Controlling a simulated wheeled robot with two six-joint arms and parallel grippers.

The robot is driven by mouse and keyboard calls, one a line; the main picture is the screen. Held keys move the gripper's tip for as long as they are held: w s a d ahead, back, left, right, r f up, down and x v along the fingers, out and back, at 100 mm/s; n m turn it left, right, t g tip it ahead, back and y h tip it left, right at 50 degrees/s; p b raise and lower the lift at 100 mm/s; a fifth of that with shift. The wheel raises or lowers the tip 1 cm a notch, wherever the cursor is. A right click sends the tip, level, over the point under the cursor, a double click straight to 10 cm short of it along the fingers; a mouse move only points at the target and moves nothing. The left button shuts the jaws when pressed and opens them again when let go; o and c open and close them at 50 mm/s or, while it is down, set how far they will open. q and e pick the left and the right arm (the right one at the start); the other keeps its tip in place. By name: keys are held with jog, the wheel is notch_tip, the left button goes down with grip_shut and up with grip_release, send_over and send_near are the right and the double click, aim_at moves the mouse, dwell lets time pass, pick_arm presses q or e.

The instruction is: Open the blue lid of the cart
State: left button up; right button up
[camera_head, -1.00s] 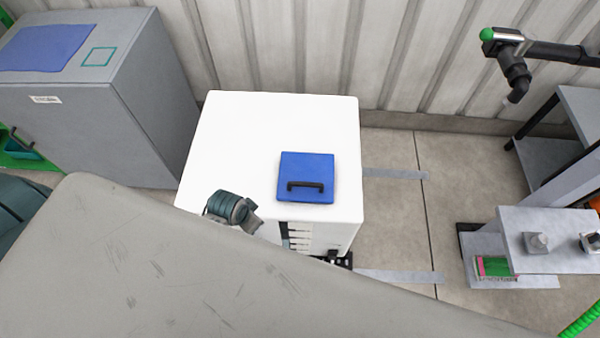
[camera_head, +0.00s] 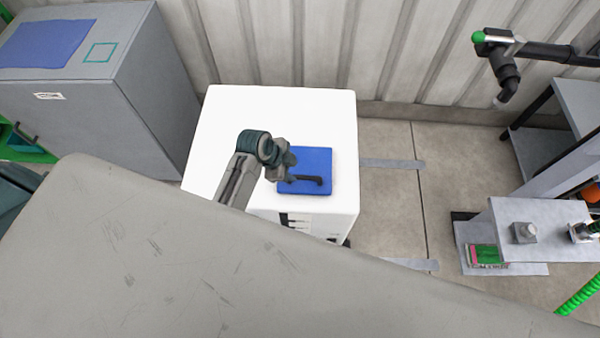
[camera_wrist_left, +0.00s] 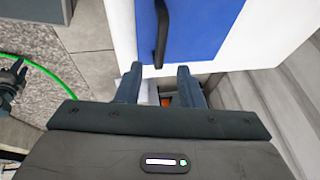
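The white cart (camera_head: 230,110) stands in the middle of the head view. Its square blue lid (camera_head: 318,160) lies flat and closed in the top, with a black bar handle (camera_head: 308,180) near its front edge. My left gripper (camera_head: 288,172) is over the left part of the lid, by the handle's left end. In the left wrist view its two fingers (camera_wrist_left: 160,80) are apart and empty, and the black handle (camera_wrist_left: 161,35) shows just beyond the gap between them, in front of the blue lid (camera_wrist_left: 195,30). My right gripper is not in view.
A grey cabinet (camera_head: 110,110) stands left of the cart. A grey corrugated wall (camera_head: 400,60) runs behind. A shelf (camera_head: 515,235) with small parts stands at the right, with clear floor (camera_head: 395,210) between. A large grey surface fills the front.

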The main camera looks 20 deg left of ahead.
aim_at(303, 177)
pick_arm(q)
jog(key=p+x, duration=0.1)
jog(key=x, duration=0.6)
jog(key=shift+w+f, duration=0.1)
jog(key=shift+f, duration=0.05)
grip_shut()
